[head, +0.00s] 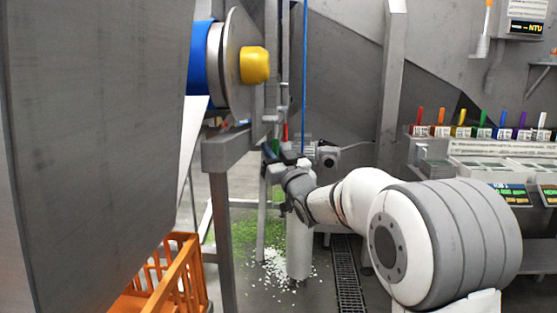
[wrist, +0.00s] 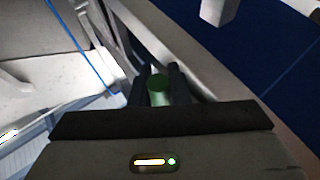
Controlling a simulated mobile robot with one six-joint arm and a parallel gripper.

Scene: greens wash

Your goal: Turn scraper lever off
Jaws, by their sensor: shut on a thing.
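My gripper (wrist: 159,84) shows in the wrist view with its two dark fingers on either side of a green round-ended grip (wrist: 158,92). The fingers are shut on this grip, which I take to be the scraper lever's handle. Only its green end shows; the rest is hidden behind the gripper body. In the head view my white and grey arm reaches left to the machine frame, below the big disc. The fingers and the lever are too small and covered there to make out, so I cannot tell the lever's angle.
A disc with a yellow hub (head: 255,65) and a blue ring (head: 200,57) stands above left of my arm. A large grey panel (head: 95,130) fills the left, over an orange crate (head: 180,280). Green and white scraps lie on the floor (head: 245,235). Coloured-handled tools (head: 482,120) stand right.

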